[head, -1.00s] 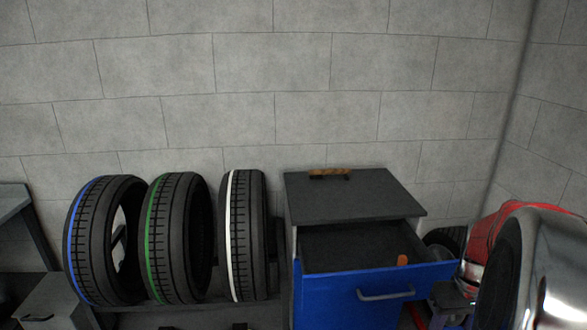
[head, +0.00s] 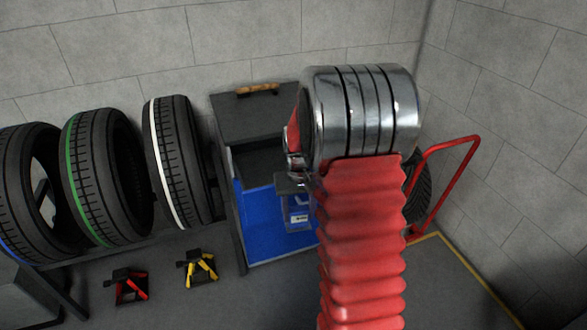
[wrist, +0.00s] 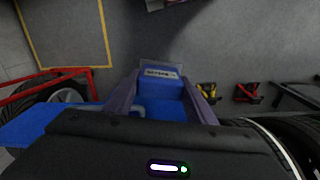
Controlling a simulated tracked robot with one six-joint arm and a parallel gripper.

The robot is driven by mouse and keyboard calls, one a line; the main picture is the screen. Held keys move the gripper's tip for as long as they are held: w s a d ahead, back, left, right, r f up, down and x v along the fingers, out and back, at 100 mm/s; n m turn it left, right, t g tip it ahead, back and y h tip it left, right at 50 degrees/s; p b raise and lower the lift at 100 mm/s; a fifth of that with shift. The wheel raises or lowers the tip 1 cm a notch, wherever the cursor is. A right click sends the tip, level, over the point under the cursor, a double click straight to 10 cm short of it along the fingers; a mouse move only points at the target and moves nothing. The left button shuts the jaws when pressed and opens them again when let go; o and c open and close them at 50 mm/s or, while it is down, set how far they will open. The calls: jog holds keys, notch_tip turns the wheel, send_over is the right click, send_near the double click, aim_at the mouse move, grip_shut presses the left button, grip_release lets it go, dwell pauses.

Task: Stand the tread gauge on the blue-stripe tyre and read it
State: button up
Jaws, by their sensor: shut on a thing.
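The blue-stripe tyre (head: 22,185) stands at the far left of the rack in the head view, cut off by the picture edge. The tread gauge (wrist: 160,76), a blue block with a small pale display, is between the fingers of my gripper (wrist: 162,88) in the wrist view. My gripper (head: 296,190) is shut on it. In the head view the gauge (head: 299,219) shows in front of the blue drawer front, well to the right of the blue-stripe tyre. The display is too small to read.
A green-stripe tyre (head: 105,180) and a white-stripe tyre (head: 180,165) stand on the rack. The cabinet's blue drawer (head: 257,215) is open beside them. Red (head: 127,287) and yellow (head: 200,268) stands are on the floor. A red tubular frame (head: 445,185) is at right.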

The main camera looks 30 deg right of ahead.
jog(key=w+a+f+n, duration=0.2)
jog(key=a+f, duration=0.3)
jog(key=a, duration=0.6)
jog(key=w+a+f+n, duration=0.2)
jog(key=a+f, duration=0.3)
jog(key=a, duration=0.5)
jog(key=shift+a+f, duration=0.35)
jog(key=shift+s, duration=0.1)
